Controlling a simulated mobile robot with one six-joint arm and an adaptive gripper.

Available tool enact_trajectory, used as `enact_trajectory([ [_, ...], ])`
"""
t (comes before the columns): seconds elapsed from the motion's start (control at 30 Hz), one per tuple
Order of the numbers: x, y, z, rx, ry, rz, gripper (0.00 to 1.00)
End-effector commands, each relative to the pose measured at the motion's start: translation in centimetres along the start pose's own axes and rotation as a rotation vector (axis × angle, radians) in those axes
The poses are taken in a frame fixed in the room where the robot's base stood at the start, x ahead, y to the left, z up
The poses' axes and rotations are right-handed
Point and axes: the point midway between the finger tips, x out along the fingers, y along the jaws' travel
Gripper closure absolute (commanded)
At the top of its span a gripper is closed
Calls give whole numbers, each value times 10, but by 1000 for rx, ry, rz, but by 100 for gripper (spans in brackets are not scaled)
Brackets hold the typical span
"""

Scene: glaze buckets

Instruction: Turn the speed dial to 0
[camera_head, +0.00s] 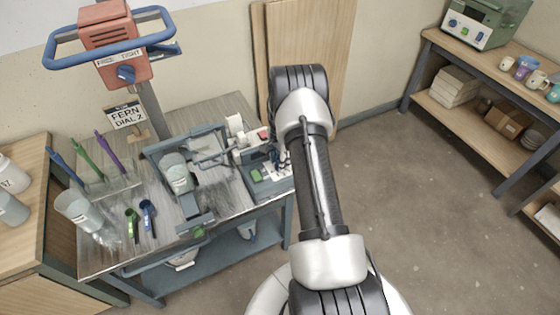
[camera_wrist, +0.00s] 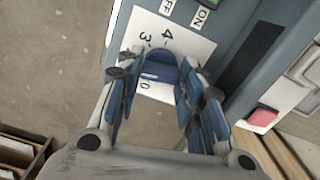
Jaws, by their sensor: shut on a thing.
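The speed dial is a blue knob (camera_wrist: 162,64) on a white number card (camera_wrist: 176,40) in the wrist view. A short white mark shows on the knob's near side. The digits 4, 3 and 0 are readable around it; the fingers cover part of the scale, so the exact setting is unclear. My gripper (camera_wrist: 160,74) is shut on the knob, with one blue-padded finger on each side. In the head view the card and knob are mostly hidden by my arm, at the right end of the control box (camera_head: 258,186).
The control box carries a green switch (camera_head: 256,175); ON and part of OFF show beside the card. Open floor lies to the right.

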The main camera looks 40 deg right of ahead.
Motion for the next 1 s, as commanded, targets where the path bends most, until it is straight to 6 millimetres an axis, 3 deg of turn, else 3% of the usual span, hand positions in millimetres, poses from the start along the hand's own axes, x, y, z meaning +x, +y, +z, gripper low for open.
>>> enact_trajectory([
  [1.0, 0, 0, 0, -940, 0, 0, 89],
])
